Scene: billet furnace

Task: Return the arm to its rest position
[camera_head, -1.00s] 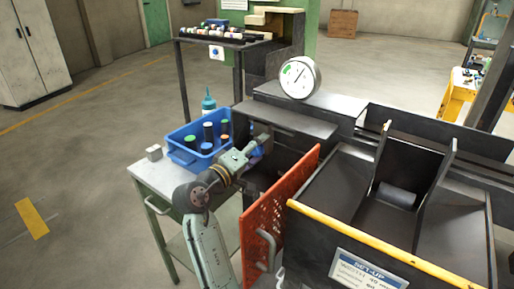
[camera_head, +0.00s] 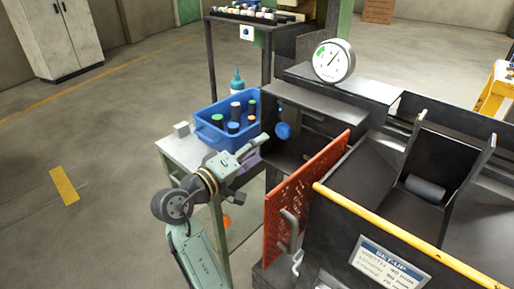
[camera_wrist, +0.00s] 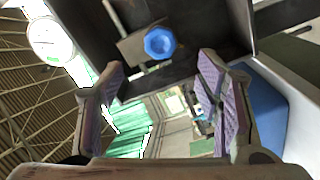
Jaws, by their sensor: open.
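My gripper (camera_head: 250,158) is outside the dark machine's opening, close to the front right corner of the small side table. In the wrist view its two purple-padded fingers (camera_wrist: 165,88) are spread apart with nothing between them. A blue faceted knob or end piece (camera_head: 283,131) sits in the machine opening, a little beyond and to the right of the gripper. It also shows beyond the fingertips in the wrist view (camera_wrist: 160,43), apart from them. My arm is bent, with its elbow left of the side table.
A blue bin (camera_head: 208,138) with several colour-capped cylinders stands on the side table (camera_head: 178,150), near a teal bottle (camera_head: 237,82). The red perforated door (camera_head: 300,200) stands open right of my arm. A dial gauge (camera_head: 334,61) tops the machine. Floor at left is clear.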

